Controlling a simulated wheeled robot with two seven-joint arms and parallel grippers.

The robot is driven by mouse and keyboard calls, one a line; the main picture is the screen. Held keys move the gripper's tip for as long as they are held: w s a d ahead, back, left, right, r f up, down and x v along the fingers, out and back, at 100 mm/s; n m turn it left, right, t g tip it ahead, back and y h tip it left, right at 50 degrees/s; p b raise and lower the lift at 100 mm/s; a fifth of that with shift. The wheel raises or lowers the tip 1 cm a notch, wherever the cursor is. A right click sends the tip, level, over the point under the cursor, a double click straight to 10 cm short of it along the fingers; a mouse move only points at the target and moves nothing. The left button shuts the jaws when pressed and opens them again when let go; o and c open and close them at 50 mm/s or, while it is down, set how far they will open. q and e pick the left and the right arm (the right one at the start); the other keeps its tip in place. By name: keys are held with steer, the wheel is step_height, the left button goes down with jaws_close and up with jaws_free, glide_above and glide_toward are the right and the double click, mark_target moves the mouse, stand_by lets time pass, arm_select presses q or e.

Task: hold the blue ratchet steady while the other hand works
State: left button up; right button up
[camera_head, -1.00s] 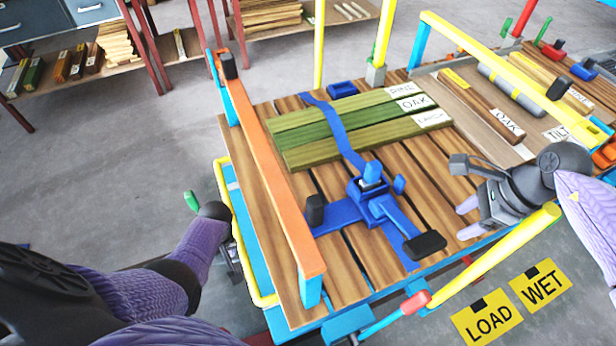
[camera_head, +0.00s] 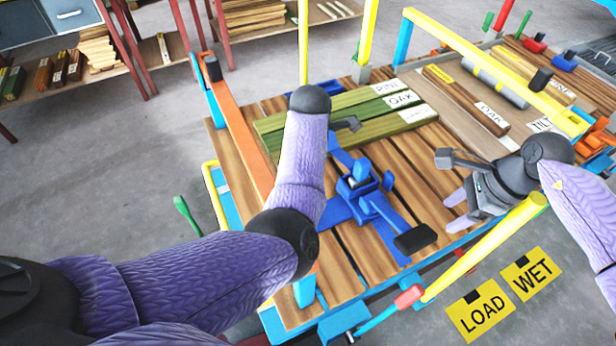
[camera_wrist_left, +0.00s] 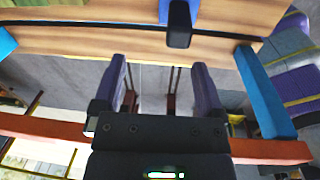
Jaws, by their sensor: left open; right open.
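The blue ratchet (camera_head: 358,188) sits on the cart's slatted deck, on a blue strap (camera_head: 340,155). One of its handles ends in a black grip (camera_head: 415,238) at front right; the end of the other handle is hidden behind my left arm. In the left wrist view, a blue handle with a black grip (camera_wrist_left: 180,38) lies above the fingers. My left gripper (camera_wrist_left: 160,68) is open and empty, apart from that grip; in the head view my forearm hides its fingers. My right gripper (camera_head: 453,210) is open and empty, right of the ratchet at the deck's edge.
An orange rail (camera_head: 238,122) runs along the deck's left side. Green boards (camera_head: 345,112) lie under the strap behind the ratchet. A yellow bar (camera_head: 490,245) rises at the front right beside my right gripper. A yellow-railed section (camera_head: 495,72) stands at right.

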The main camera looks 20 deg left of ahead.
arm_select(q)
steer(key=shift+s+d+f+n+g+h, duration=0.2)
steer(key=shift+s+d+f+n, duration=0.15)
steer(key=shift+f, duration=0.2)
steer(key=shift+s+d+f+n+g+h, duration=0.15)
steer(key=shift+s+d+f+h, duration=0.1)
steer(key=shift+s+f, duration=0.25)
steer(key=f, duration=0.8)
steer(key=shift+w+a, duration=0.1)
steer(key=shift+w, duration=0.1)
steer(key=shift+s+f, duration=0.1)
steer(key=shift+f, duration=0.5)
jaws_close()
